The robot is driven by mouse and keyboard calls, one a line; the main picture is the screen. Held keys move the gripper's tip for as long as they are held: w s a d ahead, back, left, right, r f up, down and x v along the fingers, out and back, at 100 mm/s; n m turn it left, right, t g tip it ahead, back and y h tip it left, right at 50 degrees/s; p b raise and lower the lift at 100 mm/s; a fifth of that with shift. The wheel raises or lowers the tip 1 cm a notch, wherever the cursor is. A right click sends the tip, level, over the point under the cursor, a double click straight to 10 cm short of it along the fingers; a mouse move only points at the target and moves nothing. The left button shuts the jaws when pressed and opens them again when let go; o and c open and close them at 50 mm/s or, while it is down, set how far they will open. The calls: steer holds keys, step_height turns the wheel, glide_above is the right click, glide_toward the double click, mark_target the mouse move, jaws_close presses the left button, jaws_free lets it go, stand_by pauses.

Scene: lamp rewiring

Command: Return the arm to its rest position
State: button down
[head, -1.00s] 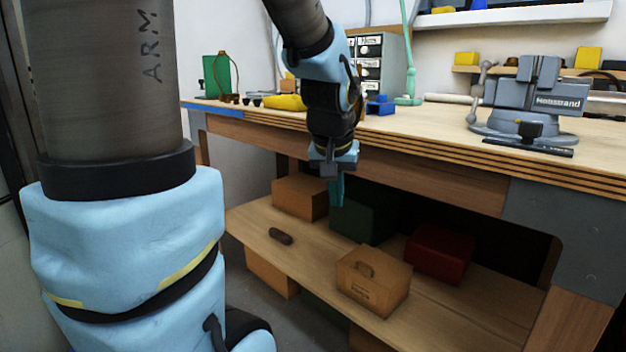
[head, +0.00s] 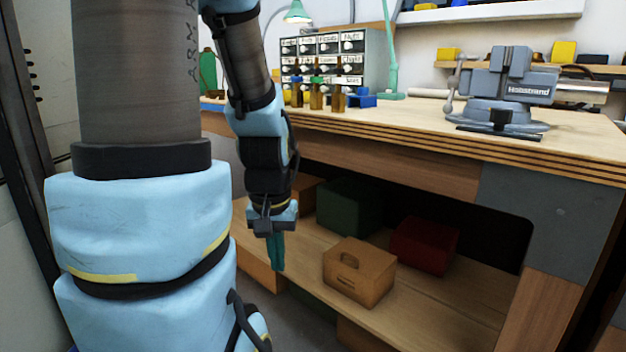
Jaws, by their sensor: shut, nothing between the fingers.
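My gripper (head: 276,262) hangs pointing down in front of the workbench, below the level of its top. Its teal fingers are together with nothing between them. My blue and grey arm fills the left side of the head view and hides part of the bench's left end and lower shelf.
The workbench (head: 420,130) carries a vise (head: 500,92), a drawer cabinet (head: 375,62), a blue block (head: 361,98) and several small upright pieces. On its lower shelf (head: 440,290) are a wooden box (head: 358,272), a red box (head: 424,246) and a green box (head: 350,206).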

step_height(320, 180, up, 24)
steer(key=p, duration=2.3)
